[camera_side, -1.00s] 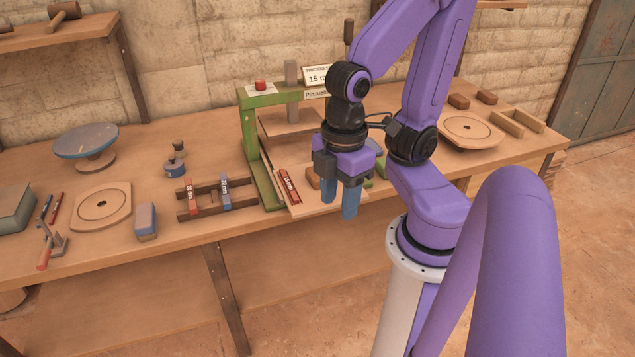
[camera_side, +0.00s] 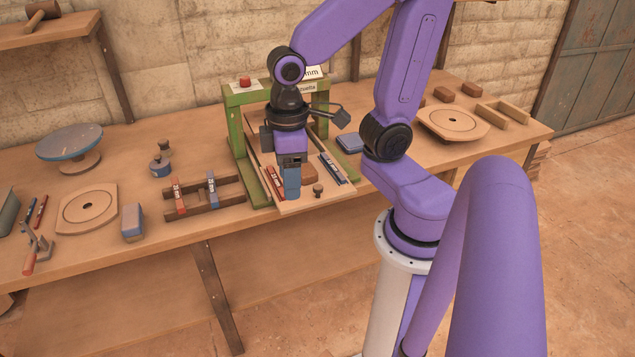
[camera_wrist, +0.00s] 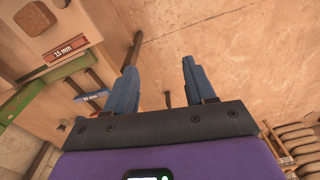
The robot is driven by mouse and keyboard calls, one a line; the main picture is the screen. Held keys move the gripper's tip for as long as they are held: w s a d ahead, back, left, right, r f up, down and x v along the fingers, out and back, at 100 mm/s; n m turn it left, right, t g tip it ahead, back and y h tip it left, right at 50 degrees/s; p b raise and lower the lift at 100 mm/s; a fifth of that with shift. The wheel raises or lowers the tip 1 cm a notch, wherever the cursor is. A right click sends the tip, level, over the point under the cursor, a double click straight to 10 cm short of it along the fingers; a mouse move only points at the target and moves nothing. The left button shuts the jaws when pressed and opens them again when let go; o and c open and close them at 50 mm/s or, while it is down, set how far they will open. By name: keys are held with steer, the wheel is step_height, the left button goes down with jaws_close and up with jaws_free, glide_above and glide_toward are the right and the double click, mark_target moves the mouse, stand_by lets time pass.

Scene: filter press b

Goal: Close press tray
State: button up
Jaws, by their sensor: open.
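The press has a green frame (camera_side: 236,98) with a red button on top. Its pale wooden tray (camera_side: 295,206) sticks out at the front, toward the table edge. A brown block (camera_side: 310,172) lies on the tray, and a blue strip (camera_side: 333,168) lies along its right side. A small dark knob (camera_side: 318,190) stands at the tray's front. My gripper (camera_side: 291,198) is over the tray's front left, left of the knob. In the wrist view, its fingers (camera_wrist: 158,70) are apart and empty.
A wooden rack (camera_side: 205,196) holding a red and a blue strip lies left of the press. A blue-topped block (camera_side: 133,222) is farther left. A blue piece (camera_side: 350,143) lies right of the press. The table's front edge is close to the tray; open floor is beyond.

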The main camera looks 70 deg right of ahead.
steer(key=w+d+m, duration=0.5)
steer(key=w+m, duration=0.2)
steer(key=m, duration=1.8)
glide_above(318, 186)
steer(key=f, duration=0.1)
step_height(318, 186, down, 17)
steer(key=shift+a, duration=0.1)
jaws_close()
